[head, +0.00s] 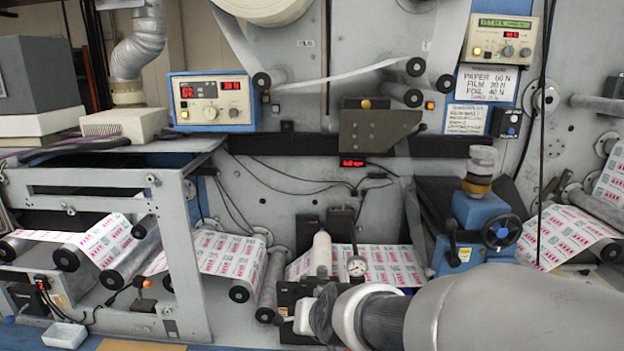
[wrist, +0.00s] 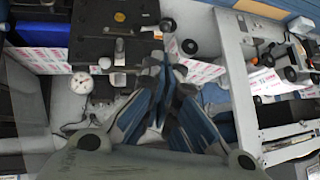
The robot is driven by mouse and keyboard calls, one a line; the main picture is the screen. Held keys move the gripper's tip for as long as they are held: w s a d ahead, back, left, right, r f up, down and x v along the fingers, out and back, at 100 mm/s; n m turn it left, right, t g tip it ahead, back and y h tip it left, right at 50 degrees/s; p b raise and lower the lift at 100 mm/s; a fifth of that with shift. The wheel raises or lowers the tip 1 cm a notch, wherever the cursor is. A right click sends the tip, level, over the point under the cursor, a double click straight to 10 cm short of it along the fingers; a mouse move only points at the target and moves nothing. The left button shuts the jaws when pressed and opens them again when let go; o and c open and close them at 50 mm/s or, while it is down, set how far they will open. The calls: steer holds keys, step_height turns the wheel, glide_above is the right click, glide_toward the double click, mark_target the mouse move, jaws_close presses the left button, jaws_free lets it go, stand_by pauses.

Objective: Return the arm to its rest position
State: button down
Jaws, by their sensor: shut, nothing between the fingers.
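My arm (head: 500,312) enters the head view from the lower right and reaches left along the bottom, in front of the web rewinder. My gripper's fingers are not clear in that view. In the wrist view my gripper (wrist: 163,82) is shut and empty, with its fingers pointing up the picture. I cannot tell the exact gap between fingers and machine.
A printed web (head: 230,254) runs over several rollers. A grey frame (head: 180,250) stands at left with a small white tray (head: 64,335) below it. A blue unit with a handwheel (head: 501,233) stands close behind my arm. Control boxes (head: 212,101) sit higher up.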

steer(key=s+d+g+h+b, duration=0.1)
steer(key=s+d, duration=0.4)
steer(key=s, duration=0.3)
steer(key=s+d+f+g+h+b, duration=0.1)
steer(key=s+d, duration=0.4)
steer(key=s, duration=0.4)
steer(key=s+d+g+h+b, duration=0.1)
steer(key=s+d+b, duration=0.1)
steer(key=s+d, duration=0.3)
steer(key=s, duration=0.3)
steer(key=shift+s+f, duration=0.2)
